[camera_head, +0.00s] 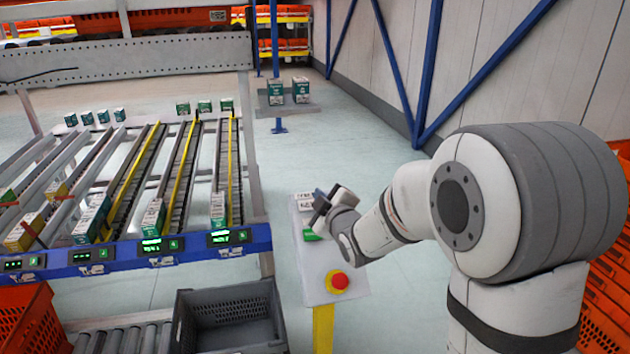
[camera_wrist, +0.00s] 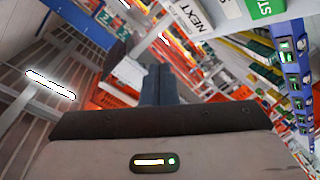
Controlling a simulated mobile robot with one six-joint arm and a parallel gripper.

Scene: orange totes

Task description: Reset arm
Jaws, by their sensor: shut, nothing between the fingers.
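My arm reaches in from the right in the head view. My gripper (camera_head: 322,199) is small there and hovers over or near the panel with the red button. In the wrist view my gripper (camera_wrist: 160,84) has its two dark fingers side by side, closed, with nothing between them. The panel (camera_head: 322,262) stands on a yellow post, with white labels marked with text near its top. The same kind of label, reading "NEXT" (camera_wrist: 197,14), shows in the wrist view. Whether the fingers touch the panel cannot be told.
A flow rack with a blue front rail (camera_head: 110,255) stands at the left, with boxes in its lanes. A grey tote (camera_head: 230,315) sits on rollers below it. An orange tote (camera_head: 32,320) is at the lower left. A red button (camera_head: 339,281) sits on the panel. Floor behind is open.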

